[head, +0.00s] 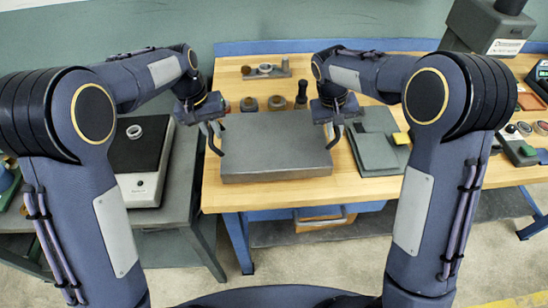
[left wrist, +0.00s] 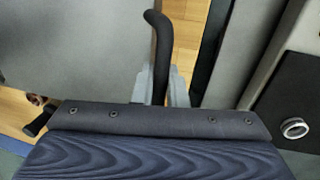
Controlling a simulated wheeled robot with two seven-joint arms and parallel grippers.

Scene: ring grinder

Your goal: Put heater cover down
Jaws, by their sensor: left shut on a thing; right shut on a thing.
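The heater cover (head: 275,152) is a flat grey box at the front of the wooden bench, with a dark curved handle at each side. My left gripper (head: 212,128) is shut on its left handle, and my right gripper (head: 334,122) is shut on its right handle. The cover looks level; I cannot tell whether it touches the bench or hangs just above it. In the left wrist view, the cover (left wrist: 75,45) fills the upper left beside the black handle (left wrist: 161,60). The uncovered heater (head: 143,190) stands at the left with a metal ring (head: 134,131) on its black plate.
Several small round parts (head: 277,103) stand behind the cover, with a grey holder (head: 265,70) further back. A grey-green case (head: 375,150) lies close to the right of the cover. A grey side table (head: 182,170) carries the heater. Some bare wood (head: 310,190) shows in front.

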